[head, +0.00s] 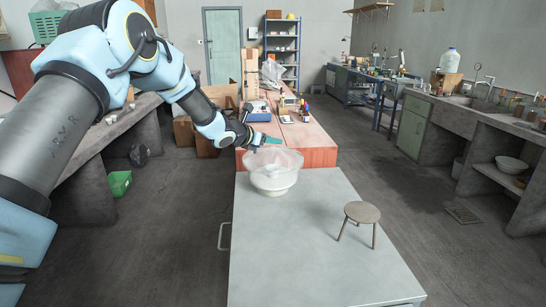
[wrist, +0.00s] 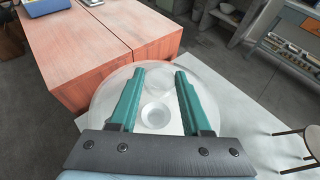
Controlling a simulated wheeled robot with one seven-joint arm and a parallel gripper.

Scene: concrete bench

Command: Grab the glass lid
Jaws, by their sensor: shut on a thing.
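The glass lid (head: 274,158) is a clear, wide dome above a round white stand (head: 272,187) near the far end of the grey table. In the wrist view, the glass lid (wrist: 158,84) spreads as a see-through disc around and between my fingers. My gripper (head: 268,141) has teal fingers and reaches down from the upper left to the top of the lid. In the wrist view, my gripper (wrist: 160,72) has its fingers some way apart, shut on the lid. The exact contact is hard to see through the glass. I cannot tell whether the lid touches the stand.
A small round stool (head: 362,212) stands on the right of the grey table (head: 300,260). A reddish wooden bench (head: 312,140) with boxes and tools adjoins the far end. The front of the grey table is clear. A green crate (head: 119,183) lies on the floor at left.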

